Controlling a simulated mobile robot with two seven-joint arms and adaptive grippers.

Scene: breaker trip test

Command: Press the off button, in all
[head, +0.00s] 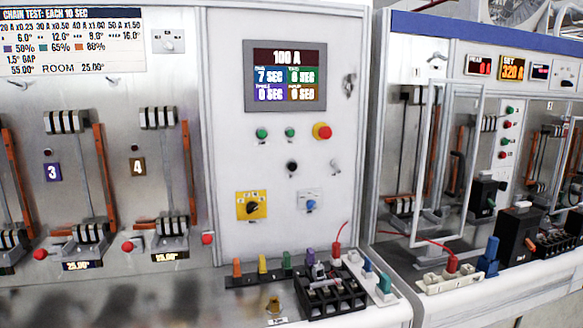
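A white control panel (230,70) stands upright in the middle of the head view. No readable label shows which button is the off button. More red and green buttons (508,124) are on the right-hand bench's panel. Neither of my grippers is in view, and nothing touches the buttons.
The screen (286,77) reads 100 A. A yellow rotary switch (251,205) and a blue knob (311,206) sit lower. A black terminal block (330,292) and coloured plugs stand on the ledge below. Numbered breaker stations (137,167) are left; an open clear door frame (435,165) is right.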

